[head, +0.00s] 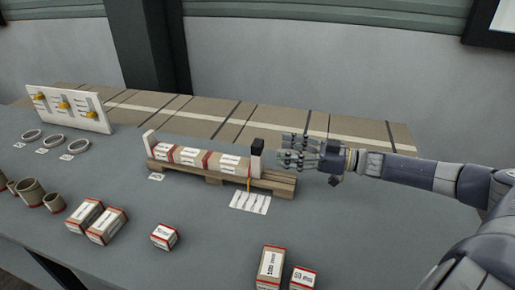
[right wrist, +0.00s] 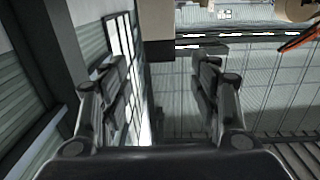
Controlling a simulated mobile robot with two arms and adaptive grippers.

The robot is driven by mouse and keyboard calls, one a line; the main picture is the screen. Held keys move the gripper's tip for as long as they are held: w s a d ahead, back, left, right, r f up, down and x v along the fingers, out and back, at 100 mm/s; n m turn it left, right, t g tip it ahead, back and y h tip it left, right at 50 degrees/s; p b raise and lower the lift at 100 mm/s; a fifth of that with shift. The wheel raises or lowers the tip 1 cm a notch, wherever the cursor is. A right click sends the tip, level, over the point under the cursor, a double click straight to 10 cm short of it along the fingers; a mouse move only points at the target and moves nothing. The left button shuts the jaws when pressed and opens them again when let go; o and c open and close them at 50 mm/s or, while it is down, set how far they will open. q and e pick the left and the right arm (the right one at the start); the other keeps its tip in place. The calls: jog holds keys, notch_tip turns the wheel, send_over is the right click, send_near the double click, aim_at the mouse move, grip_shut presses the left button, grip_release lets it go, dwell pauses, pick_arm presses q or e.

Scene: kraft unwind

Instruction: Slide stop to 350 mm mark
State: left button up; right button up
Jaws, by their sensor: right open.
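The stop (head: 257,160), a pale upright block with a black top, stands near the right end of a wooden rail base (head: 275,183). White-and-red boxes (head: 195,156) sit in a row on the base, between the stop and a pale end plate (head: 150,141) at the left. An orange strip (head: 249,178) hangs below the stop. My right gripper (head: 284,152) is just right of the stop, over the base; contact cannot be told. In the right wrist view its fingers (right wrist: 160,75) are spread with nothing between them. Millimetre marks are not readable. My left gripper is not in view.
A printed sheet (head: 250,201) lies before the base. Loose boxes (head: 165,236), brown cores (head: 31,191) and grey rings (head: 52,141) stand on the grey table. A white panel with yellow knobs (head: 75,108) is at the back left.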

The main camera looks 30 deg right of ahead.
aim_at(262, 145)
jog(key=p+x, duration=0.1)
jog(key=x, duration=0.6)
jog(key=shift+w+a+r, duration=0.1)
jog(key=shift+w+a, duration=0.05)
jog(key=shift+x, duration=0.85)
